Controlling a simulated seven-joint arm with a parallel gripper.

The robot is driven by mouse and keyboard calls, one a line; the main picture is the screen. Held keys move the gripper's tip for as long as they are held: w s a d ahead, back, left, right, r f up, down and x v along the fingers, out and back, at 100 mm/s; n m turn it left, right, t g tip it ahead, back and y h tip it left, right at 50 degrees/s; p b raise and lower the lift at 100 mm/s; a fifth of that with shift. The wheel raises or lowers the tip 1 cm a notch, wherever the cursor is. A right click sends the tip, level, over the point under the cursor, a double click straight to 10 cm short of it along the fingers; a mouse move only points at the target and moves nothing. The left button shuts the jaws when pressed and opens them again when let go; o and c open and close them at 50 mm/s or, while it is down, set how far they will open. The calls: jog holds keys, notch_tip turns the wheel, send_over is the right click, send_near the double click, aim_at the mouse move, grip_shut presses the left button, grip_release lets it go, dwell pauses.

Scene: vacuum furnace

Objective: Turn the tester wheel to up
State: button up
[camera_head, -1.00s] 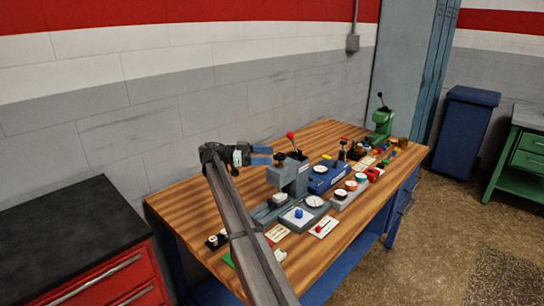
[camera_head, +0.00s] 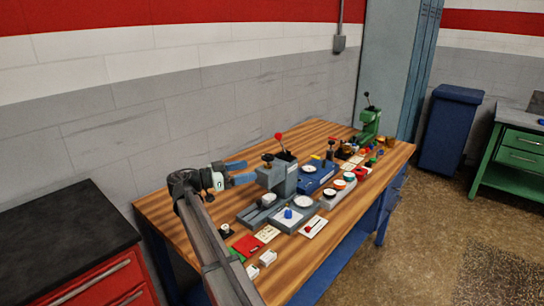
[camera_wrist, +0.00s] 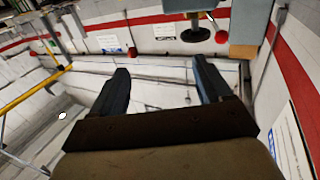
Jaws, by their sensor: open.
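The grey tester (camera_head: 283,178) stands on the wooden bench, with a small dark wheel (camera_head: 267,157) on top of its head. A red-balled lever (camera_head: 278,136) rises behind it. My gripper (camera_head: 251,170) is open and empty, just left of the tester's head, its blue fingers pointing right toward it. In the wrist view, my gripper (camera_wrist: 161,68) shows two spread fingers with nothing between them. The dark wheel (camera_wrist: 195,33) shows near the top, beyond the right finger and apart from it, beside the lever's red ball (camera_wrist: 220,37). The wheel's setting is too small to read.
The bench (camera_head: 180,217) holds a blue device (camera_head: 317,177), a green press (camera_head: 370,124) and several small parts and cards right of and in front of the tester. A red cabinet (camera_head: 100,282) stands at left. The wall runs behind; bare bench lies left of the tester.

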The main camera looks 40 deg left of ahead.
aim_at(273, 155)
jog(key=w+y, duration=0.1)
jog(key=w, duration=0.4)
jog(key=w+n+y, duration=0.1)
jog(key=w, duration=0.3)
jog(key=w+n+t+y, duration=0.1)
jog(key=w, duration=0.4)
jog(key=shift+w+a+y, duration=0.1)
jog(key=shift+w+y, duration=0.2)
jog(key=shift+c, duration=0.2)
jog(key=c, duration=0.9)
